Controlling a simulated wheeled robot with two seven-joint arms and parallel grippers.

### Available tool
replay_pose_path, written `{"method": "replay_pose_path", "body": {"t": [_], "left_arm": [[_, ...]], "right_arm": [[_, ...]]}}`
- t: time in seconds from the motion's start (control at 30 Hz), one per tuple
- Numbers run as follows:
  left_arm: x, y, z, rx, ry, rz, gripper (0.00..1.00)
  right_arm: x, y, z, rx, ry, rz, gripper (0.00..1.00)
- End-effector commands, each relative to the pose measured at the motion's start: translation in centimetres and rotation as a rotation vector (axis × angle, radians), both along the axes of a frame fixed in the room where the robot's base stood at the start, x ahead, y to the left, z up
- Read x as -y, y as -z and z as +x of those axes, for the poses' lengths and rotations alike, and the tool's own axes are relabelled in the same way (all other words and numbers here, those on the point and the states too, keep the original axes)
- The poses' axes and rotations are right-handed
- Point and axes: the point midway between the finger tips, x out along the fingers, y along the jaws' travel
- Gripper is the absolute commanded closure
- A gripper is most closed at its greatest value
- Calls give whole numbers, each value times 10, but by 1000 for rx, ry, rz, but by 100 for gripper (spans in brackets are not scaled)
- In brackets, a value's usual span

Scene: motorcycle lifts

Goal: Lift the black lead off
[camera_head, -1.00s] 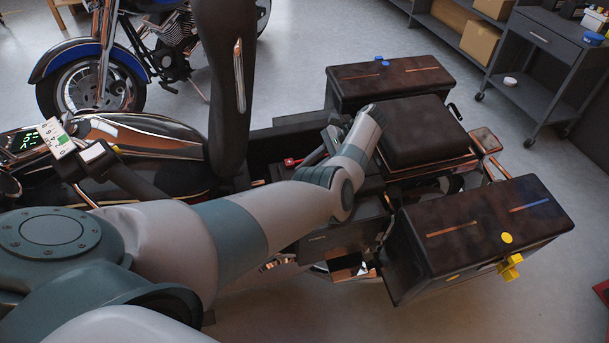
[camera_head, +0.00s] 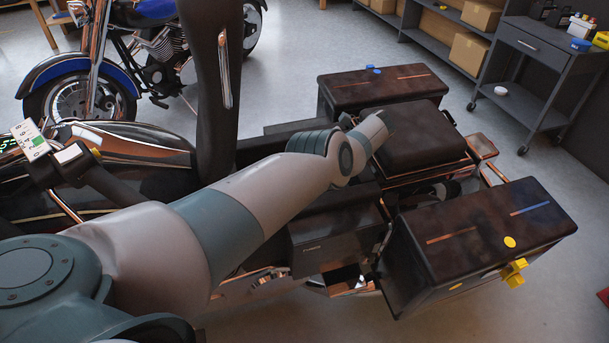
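I cannot make out the black lead; my own arm covers much of the middle of the motorcycle. My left arm reaches from the lower left across the bike, and its wrist ends beside the dark seat (camera_head: 408,137). The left gripper's fingers are hidden beyond the wrist, so I cannot see whether they hold anything. A dark box-shaped part (camera_head: 335,243) of the bike shows below the forearm. My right gripper is not in view.
A near pannier (camera_head: 478,228) with a yellow latch (camera_head: 514,272) and a far pannier (camera_head: 385,88) flank the seat. A grey cart (camera_head: 545,60) stands at the upper right. A blue motorcycle (camera_head: 80,85) stands behind. Open floor lies right of the bike.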

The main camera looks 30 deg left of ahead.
Motion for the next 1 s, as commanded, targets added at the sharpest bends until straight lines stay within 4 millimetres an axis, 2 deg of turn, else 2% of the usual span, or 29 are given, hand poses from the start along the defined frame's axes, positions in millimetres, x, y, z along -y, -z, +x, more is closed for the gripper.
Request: {"method": "replay_pose_path", "body": {"t": [0.37,0.4,0.43,0.47,1.0], "left_arm": [[2,1,0,-2,1,-4,100],[2,1,0,-2,1,-4,68],[2,1,0,-2,1,-4,60],[2,1,0,-3,1,-3,58],[-1,-3,-1,-3,-2,1,58]], "right_arm": [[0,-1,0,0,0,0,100],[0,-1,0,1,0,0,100],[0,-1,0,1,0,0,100],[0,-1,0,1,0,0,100],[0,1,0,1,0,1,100]]}}
